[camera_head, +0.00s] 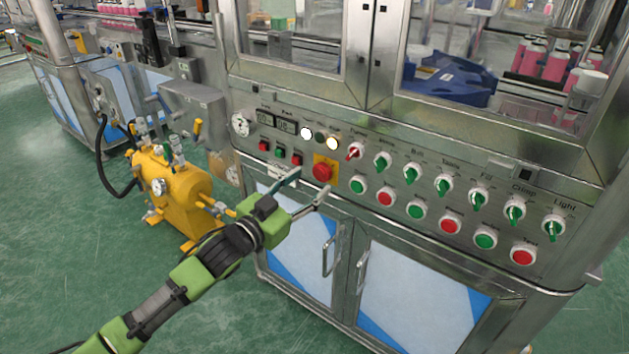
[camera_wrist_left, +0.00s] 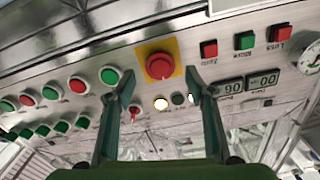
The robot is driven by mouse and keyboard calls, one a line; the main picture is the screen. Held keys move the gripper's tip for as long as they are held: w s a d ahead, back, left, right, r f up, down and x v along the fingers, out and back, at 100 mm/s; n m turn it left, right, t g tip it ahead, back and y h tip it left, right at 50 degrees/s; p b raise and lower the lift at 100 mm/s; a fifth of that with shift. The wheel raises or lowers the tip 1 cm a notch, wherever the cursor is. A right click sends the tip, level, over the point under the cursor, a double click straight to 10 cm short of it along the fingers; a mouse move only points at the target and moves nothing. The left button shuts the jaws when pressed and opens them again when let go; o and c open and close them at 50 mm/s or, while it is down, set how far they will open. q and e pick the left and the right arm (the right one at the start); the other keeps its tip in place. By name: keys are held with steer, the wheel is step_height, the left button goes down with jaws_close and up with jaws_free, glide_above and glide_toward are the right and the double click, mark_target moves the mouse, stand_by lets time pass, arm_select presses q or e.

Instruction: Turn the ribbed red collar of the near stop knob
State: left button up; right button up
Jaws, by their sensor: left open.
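The near stop knob (camera_head: 322,172) is a round red knob on a yellow square plate, on the steel control panel. Its collar ribs are too small to make out. The knob also shows in the left wrist view (camera_wrist_left: 160,66), between the fingertips in the picture. My left gripper (camera_head: 311,182) is open and empty, its two fingers pointing at the panel just in front of the knob. In the left wrist view, the fingers (camera_wrist_left: 160,76) stand either side of the knob with gaps; I see no contact. My right gripper is not in view.
Several green and red push buttons (camera_head: 416,210) and selector switches (camera_head: 443,186) run along the panel to the right. Small square buttons (camera_head: 280,153), displays and lamps sit at the left. Cabinet doors with handles (camera_head: 328,255) are below. A yellow tank (camera_head: 172,190) stands left on open green floor.

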mark_target(319, 174)
arm_select(q)
steer(key=shift+x, duration=1.75)
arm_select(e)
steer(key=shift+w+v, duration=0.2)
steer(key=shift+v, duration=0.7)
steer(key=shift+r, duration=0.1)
arm_select(q)
steer(key=c, duration=1.1)
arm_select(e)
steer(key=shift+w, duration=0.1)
